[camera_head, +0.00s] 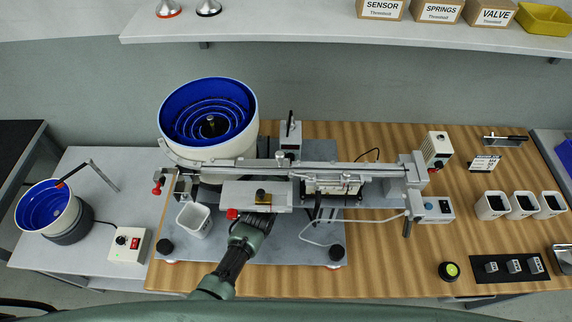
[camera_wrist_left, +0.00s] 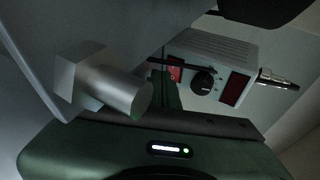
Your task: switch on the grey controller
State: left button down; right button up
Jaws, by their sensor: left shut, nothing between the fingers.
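The grey controller (camera_wrist_left: 220,62) shows in the left wrist view as a pale grey box with a red switch (camera_wrist_left: 175,73), a black knob and a dark red display without readable digits. A metal connector sticks out of its right side. In the head view it appears to be the small grey box behind the rail, partly hidden. My left gripper (camera_wrist_left: 166,88) is shut and empty, close to the switch end; I cannot tell whether it touches. In the head view my left arm reaches in from the front under the gantry, with its fingertips hidden. My right gripper is not in view.
The gantry rail (camera_head: 330,170) and a flat plate hang over my wrist. A blue-lined bowl feeder (camera_head: 208,115) is at the back left. A white cup (camera_head: 194,219) stands left of my arm.

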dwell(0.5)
pick_arm(q)
jog(key=shift+w, duration=0.1)
jog(key=shift+w, duration=0.3)
jog(key=shift+w+a, duration=0.1)
jog(key=shift+w, duration=0.2)
dwell(0.6)
jog(key=shift+s, duration=0.75)
jog(key=shift+s, duration=0.1)
